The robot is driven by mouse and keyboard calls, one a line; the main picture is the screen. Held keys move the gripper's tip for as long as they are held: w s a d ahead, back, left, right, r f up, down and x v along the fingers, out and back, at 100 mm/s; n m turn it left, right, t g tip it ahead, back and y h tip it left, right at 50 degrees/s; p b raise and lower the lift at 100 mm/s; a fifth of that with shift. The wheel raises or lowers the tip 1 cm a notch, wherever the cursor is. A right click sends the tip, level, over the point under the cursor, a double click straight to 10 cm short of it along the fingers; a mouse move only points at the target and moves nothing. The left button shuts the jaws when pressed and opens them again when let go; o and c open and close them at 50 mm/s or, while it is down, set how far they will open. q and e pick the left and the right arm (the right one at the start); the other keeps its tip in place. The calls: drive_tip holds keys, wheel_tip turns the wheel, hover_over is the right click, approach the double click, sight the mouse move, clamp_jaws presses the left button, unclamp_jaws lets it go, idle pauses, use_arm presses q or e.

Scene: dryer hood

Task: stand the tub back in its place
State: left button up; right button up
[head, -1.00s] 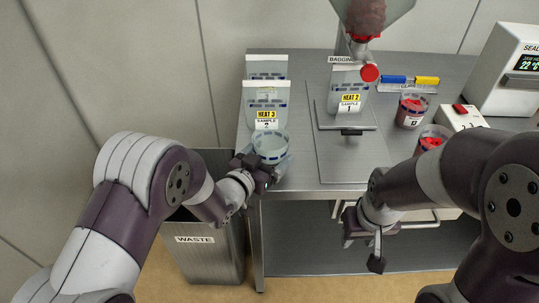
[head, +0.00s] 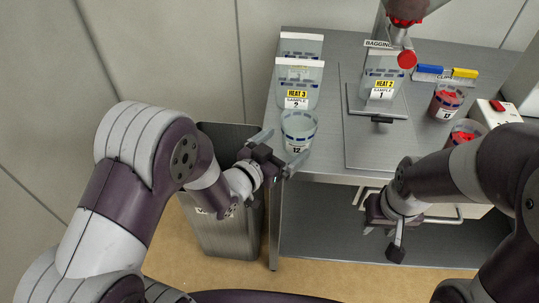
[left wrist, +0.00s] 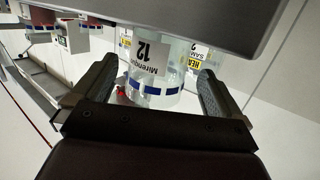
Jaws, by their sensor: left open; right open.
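A clear empty-looking tub (head: 299,128) with blue dashes and a label reading 12 stands upright near the left front corner of the steel table. In the left wrist view the tub (left wrist: 150,75) shows upside down between the spread fingers, with clear gaps on both sides. My left gripper (head: 282,149) is open at the table's front edge, its fingers pointing toward the tub and just short of it. My right gripper (head: 383,235) is open and empty, low in front of the table on the right.
Two tubs with red contents (head: 446,101) are at right. A waste bin (head: 228,240) stands left of the table.

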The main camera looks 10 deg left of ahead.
use_arm(q)
drive_tip(key=v, duration=0.7)
drive_tip(key=w+a+f+n+g+y, duration=0.1)
drive_tip(key=a+f+n+g+y, duration=0.25)
drive_tip(key=a+y, duration=0.35)
drive_tip(key=s+a+n+g+y, duration=0.1)
drive_tip(key=s+a+n+g, duration=0.2)
drive_tip(key=s+g, duration=0.6)
drive_tip(key=s+a, duration=0.1)
drive_tip(key=s, duration=0.1)
drive_tip(key=shift+s+a+y, duration=0.25)
drive_tip(key=shift+s+y, duration=0.1)
drive_tip(key=shift+y, duration=0.05)
drive_tip(key=shift+f, duration=0.1)
